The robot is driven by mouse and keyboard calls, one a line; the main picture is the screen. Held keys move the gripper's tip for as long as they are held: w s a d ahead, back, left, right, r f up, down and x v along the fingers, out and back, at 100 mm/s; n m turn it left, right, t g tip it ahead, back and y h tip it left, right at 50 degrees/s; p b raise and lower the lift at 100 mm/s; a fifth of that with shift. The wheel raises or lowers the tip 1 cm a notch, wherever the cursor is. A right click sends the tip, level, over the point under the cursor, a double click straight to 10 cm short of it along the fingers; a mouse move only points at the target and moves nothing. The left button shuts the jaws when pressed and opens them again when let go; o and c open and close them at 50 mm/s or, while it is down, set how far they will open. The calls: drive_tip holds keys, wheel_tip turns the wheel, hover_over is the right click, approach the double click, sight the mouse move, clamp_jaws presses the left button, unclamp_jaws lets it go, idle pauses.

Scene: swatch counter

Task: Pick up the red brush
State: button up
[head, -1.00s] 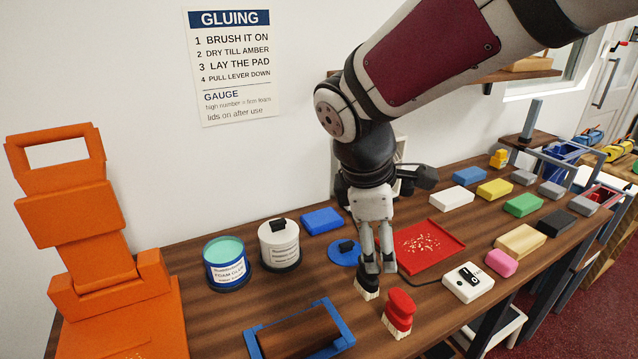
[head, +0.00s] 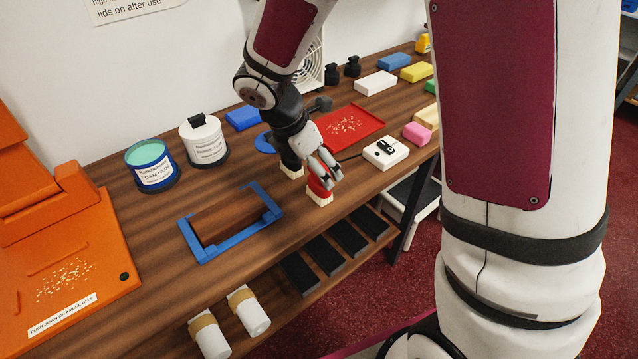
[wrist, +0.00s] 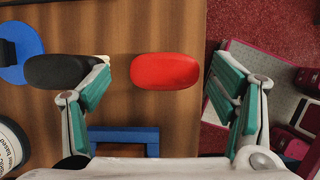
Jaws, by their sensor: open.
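The red brush (head: 318,190) stands on the wooden counter near its front edge, with pale bristles at its base. In the wrist view the red brush (wrist: 165,71) lies between the spread fingers, with a gap on each side. My gripper (head: 328,168) is open just above it and hides part of it in the head view. A black brush (head: 291,168) stands just to the left. In the wrist view the left finger is close beside the right end of the black brush (wrist: 60,71); I cannot tell whether they touch.
A blue frame (head: 228,240) lies left of the brushes. A glue tin (head: 152,172) and a white lidded can (head: 204,146) stand behind it. A red tray (head: 366,116) and a white switch box (head: 385,153) are to the right. The counter's front edge is close.

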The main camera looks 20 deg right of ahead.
drive_tip(key=shift+s+b+x, duration=0.1)
drive_tip(key=shift+b+x, duration=0.15)
drive_tip(key=shift+x, duration=1.2)
drive_tip(key=shift+s+b+x, duration=0.15)
drive_tip(key=shift+b+x, duration=0.05)
drive_tip(key=shift+x, duration=1.25)
drive_tip(key=shift+c, duration=0.5)
drive_tip(key=c, duration=1.1)
